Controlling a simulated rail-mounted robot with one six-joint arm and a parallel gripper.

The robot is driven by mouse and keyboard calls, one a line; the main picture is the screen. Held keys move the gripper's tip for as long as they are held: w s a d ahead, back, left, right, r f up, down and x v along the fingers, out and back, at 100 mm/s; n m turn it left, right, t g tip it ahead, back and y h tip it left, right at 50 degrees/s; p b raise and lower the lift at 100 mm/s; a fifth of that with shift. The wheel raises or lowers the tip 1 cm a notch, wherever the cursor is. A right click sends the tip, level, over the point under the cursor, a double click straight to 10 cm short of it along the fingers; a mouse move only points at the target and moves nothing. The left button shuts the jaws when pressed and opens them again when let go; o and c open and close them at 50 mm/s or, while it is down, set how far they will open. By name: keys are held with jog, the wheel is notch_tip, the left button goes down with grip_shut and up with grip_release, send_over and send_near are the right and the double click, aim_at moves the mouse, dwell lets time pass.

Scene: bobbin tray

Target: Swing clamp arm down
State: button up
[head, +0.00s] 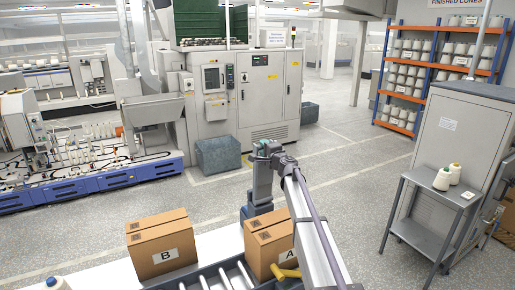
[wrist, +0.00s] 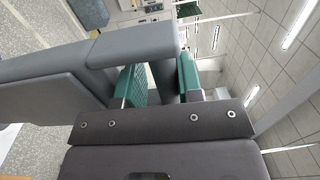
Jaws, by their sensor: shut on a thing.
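My gripper (head: 264,150) is near the middle of the head view, at the end of my arm that comes up from the bottom right. In the wrist view its two green finger pads (wrist: 163,82) are closed about part of a grey piece. That piece looks like the clamp arm (wrist: 135,45), a thick grey bar running off to the left. In the head view a grey upright post (head: 262,183), which looks like the same arm, stands below the gripper above a dark blue-grey base. The exact grip point is partly hidden by the bar and pads.
Cardboard boxes B (head: 162,245) and A (head: 272,243) stand by a roller conveyor (head: 228,276) at the bottom. A yellow piece (head: 286,273) lies by box A and my arm. A small grey table (head: 432,205) with white cones is at right.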

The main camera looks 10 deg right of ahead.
jog(key=shift+v, duration=2.75)
grip_shut()
jog(key=shift+o, duration=1.5)
grip_release()
jog(key=shift+a+f, duration=0.1)
jog(key=o, duration=0.3)
jog(key=shift+w+a+f, duration=0.1)
jog(key=shift+w+f, duration=0.1)
jog(key=shift+w, duration=0.15)
jog(key=shift+o, duration=0.3)
jog(key=shift+s+r, duration=0.1)
jog(key=shift+s, duration=0.1)
